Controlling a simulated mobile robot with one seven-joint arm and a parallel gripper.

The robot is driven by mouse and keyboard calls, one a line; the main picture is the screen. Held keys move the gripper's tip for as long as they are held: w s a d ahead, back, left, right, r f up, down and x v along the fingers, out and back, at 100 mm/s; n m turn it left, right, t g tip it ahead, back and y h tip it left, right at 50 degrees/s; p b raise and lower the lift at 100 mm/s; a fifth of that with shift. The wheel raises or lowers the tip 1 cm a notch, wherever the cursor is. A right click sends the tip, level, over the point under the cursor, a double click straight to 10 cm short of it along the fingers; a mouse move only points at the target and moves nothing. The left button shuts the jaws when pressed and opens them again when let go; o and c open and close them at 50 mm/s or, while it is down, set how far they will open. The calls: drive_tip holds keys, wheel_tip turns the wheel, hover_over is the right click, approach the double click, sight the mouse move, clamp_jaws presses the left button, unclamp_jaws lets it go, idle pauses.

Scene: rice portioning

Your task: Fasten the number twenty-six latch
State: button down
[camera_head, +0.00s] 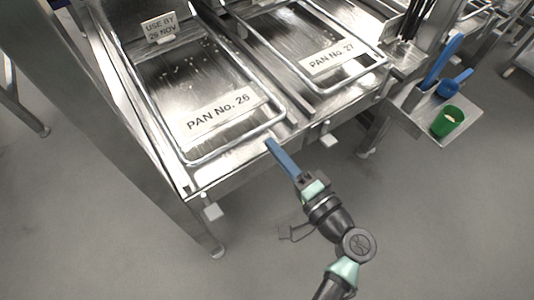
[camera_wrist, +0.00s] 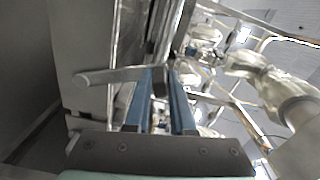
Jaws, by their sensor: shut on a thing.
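The pan labelled No. 26 (camera_head: 160,115) sits in the steel counter on the left in the head view, with a bright metal frame around it. My gripper (camera_head: 269,143) reaches its front right corner with blue fingers. In the wrist view my gripper (camera_wrist: 161,76) is closed on a grey metal lever (camera_wrist: 110,75), which seems to be the number twenty-six latch. The lever runs out to the left and ends in a rounded tip. Its held end is partly hidden between the fingers. In the head view the fingers hide the lever.
The pan labelled No. 27 (camera_head: 300,45) lies to the right. A side shelf (camera_head: 415,112) holds a green cup (camera_head: 448,121) and blue utensils (camera_head: 441,62). The floor in front is clear.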

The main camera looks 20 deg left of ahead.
drive_tip(key=shift+w+d+r+m+p, duration=0.25)
drive_tip(key=shift+w+d+m+p, duration=0.2)
drive_tip(key=shift+w+d+m, duration=0.5)
drive_tip(key=shift+w+d+r+m+p, duration=0.2)
drive_tip(key=shift+w+d+m+p, duration=0.35)
drive_tip(key=shift+m, duration=0.7)
drive_tip(key=shift+w+a, duration=0.15)
drive_tip(key=shift+w, duration=0.05)
drive_tip(key=c, duration=0.8)
unclamp_jaws()
drive_tip(key=shift+o, duration=0.2)
drive_tip(key=v, duration=1.3)
